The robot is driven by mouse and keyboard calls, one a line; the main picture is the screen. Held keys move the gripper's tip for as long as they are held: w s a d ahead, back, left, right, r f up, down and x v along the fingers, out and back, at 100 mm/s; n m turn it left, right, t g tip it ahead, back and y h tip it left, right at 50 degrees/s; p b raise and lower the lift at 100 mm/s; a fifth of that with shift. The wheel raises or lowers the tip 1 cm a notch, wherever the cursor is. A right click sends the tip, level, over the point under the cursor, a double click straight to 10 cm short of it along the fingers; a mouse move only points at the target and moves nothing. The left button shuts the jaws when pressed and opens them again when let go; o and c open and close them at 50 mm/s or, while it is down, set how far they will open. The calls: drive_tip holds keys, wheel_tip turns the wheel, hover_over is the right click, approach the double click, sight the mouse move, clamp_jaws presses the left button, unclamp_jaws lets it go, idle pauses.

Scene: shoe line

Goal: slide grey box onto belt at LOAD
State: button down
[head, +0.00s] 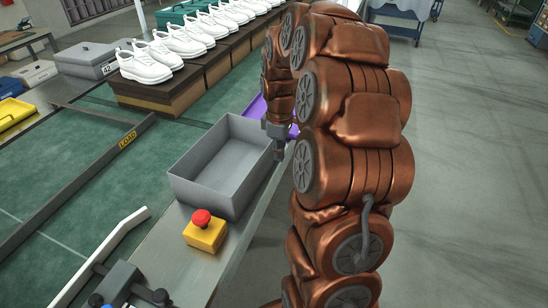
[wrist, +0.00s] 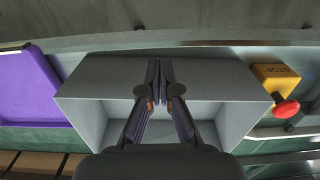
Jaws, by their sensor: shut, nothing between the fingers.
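The grey box (head: 222,165) is open-topped and looks empty. It sits on the metal ledge beside the green belt (head: 80,160) in the head view. The yellow LOAD label (head: 127,140) is on a dark rail across the belt, to the left of the box. My gripper (head: 279,152) is at the box's right side in the head view, its tips partly hard to make out. In the wrist view my gripper (wrist: 160,92) is shut and empty, in front of the grey box (wrist: 85,100). I cannot tell whether the fingers touch the box wall.
A yellow stop block (head: 204,236) with a red button stands on the ledge nearer than the box. A purple tray (head: 255,110) lies behind the box. White shoes (head: 180,43) stand in a row on brown boxes further back. A white guide bar (head: 115,240) is at the lower left.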

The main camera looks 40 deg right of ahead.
drive_tip(key=shift+w+a+f+p, duration=0.35)
drive_tip(key=shift+w+f+p, duration=0.15)
drive_tip(key=shift+f, duration=0.95)
drive_tip(key=shift+w+a+f+p, duration=0.4)
drive_tip(key=shift+w+f, duration=0.25)
drive_tip(key=shift+f, duration=0.75)
drive_tip(key=shift+w+a+f+p, duration=0.4)
drive_tip(key=shift+w+f, duration=0.15)
drive_tip(key=shift+f, duration=0.9)
